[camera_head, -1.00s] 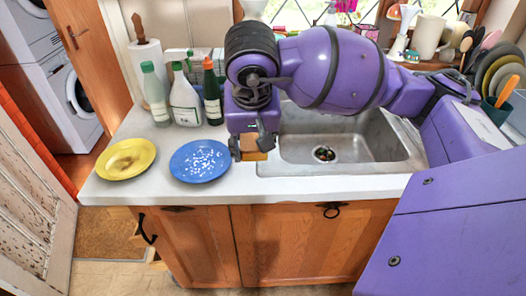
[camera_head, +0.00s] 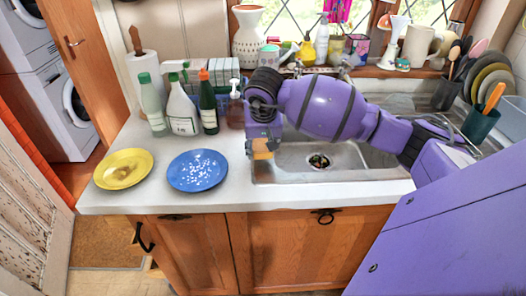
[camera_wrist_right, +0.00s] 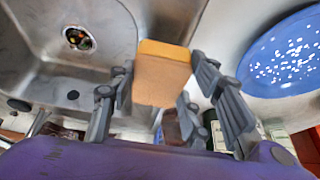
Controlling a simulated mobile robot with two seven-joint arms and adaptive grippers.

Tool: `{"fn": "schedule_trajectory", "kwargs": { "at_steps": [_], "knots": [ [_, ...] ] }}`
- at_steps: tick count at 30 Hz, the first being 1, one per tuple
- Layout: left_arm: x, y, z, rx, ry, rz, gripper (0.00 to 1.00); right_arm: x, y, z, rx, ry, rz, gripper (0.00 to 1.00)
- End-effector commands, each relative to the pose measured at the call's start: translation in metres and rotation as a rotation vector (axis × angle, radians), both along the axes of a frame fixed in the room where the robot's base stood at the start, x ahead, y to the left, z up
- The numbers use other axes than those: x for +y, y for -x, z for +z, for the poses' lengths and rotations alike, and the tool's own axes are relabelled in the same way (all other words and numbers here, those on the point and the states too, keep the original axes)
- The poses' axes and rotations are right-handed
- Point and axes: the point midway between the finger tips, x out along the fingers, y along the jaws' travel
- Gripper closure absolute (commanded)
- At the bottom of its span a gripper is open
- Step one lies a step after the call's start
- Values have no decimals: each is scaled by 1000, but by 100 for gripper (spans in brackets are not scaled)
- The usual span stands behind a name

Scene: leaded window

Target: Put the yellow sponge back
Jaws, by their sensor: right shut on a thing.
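The yellow sponge (camera_head: 263,150) is in my right gripper (camera_head: 262,147), at the left rim of the sink. In the right wrist view the sponge (camera_wrist_right: 162,78) is a tan block with a yellow edge. My left gripper is not in view.
The steel sink (camera_head: 355,172) is right of the gripper, with scraps at its drain. A blue speckled plate (camera_head: 197,170) and yellow plate (camera_head: 123,169) lie left on the counter. A pump bottle (camera_head: 235,108) and other bottles (camera_head: 183,110) stand behind. The windowsill holds several items.

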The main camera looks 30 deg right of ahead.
Motion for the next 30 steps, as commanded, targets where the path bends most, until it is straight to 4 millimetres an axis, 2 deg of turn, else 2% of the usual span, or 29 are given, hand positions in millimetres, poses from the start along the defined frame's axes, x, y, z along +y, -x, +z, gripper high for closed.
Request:
{"fn": "schedule_trajectory", "kwargs": {
  "at_steps": [3, 6, 18, 19, 22, 23, 30],
  "knots": [
    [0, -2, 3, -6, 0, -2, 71, 0, 0, -20, 4, -3, 0, 75],
    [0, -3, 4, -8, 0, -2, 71, 0, 0, -31, 1, -2, -1, 75],
    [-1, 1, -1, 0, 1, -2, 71, -1, 0, -38, 2, 1, 1, 75],
    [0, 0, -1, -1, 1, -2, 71, -1, 0, -37, 1, 0, 1, 52],
    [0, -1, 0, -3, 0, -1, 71, -1, -1, -36, 0, 0, 0, 39],
    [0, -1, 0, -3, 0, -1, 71, -1, -1, -36, 0, 0, 0, 36],
    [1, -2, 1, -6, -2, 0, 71, -1, -1, -35, 0, 0, 0, 36]
  ]
}}
